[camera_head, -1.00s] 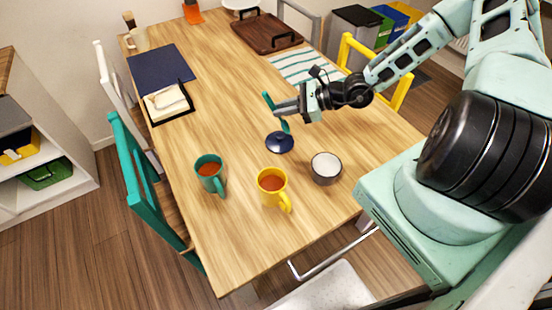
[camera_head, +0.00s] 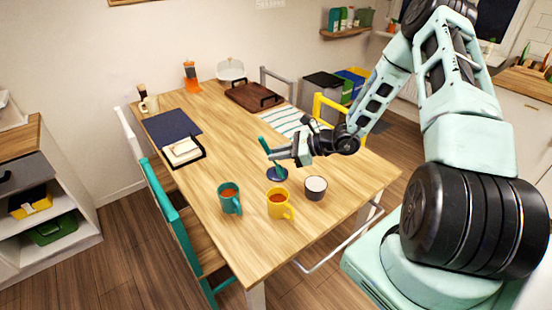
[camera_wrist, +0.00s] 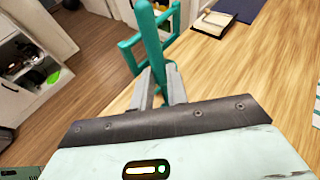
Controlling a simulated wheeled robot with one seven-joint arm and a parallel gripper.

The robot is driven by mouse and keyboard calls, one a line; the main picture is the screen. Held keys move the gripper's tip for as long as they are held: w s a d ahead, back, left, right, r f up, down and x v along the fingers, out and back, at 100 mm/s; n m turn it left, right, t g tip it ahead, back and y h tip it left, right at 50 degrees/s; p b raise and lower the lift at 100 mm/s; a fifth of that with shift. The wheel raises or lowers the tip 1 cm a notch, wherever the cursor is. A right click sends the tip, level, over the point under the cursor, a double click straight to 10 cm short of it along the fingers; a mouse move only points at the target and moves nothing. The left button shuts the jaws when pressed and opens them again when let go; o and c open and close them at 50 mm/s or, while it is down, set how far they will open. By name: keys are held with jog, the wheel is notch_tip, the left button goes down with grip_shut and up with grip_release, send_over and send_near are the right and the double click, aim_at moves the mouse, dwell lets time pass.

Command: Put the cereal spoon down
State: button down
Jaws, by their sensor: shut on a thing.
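The teal cereal spoon (camera_head: 264,145) is held tilted over the table in the head view. My gripper (camera_head: 274,155) is shut on it. Its lower end is close above or touching a small dark blue dish (camera_head: 277,175); I cannot tell which. In the wrist view the spoon's handle (camera_wrist: 150,40) stands up between my gripper's two grey fingers (camera_wrist: 160,84). The spoon's lower end is hidden in the wrist view.
A striped mat (camera_head: 283,119) lies behind my gripper. Table left of the dish is clear.

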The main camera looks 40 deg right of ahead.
jog(key=shift+f+b, duration=5.6)
jog(key=shift+f, duration=2.7)
jog(key=c, duration=1.3)
grip_release()
send_near(278, 191)
jog(key=s+a, duration=0.1)
jog(key=s+a+p, duration=0.1)
jog(key=s, duration=0.1)
jog(key=shift+s+a+r, duration=0.2)
jog(key=shift+a+r, duration=0.1)
jog(key=shift+r, duration=0.1)
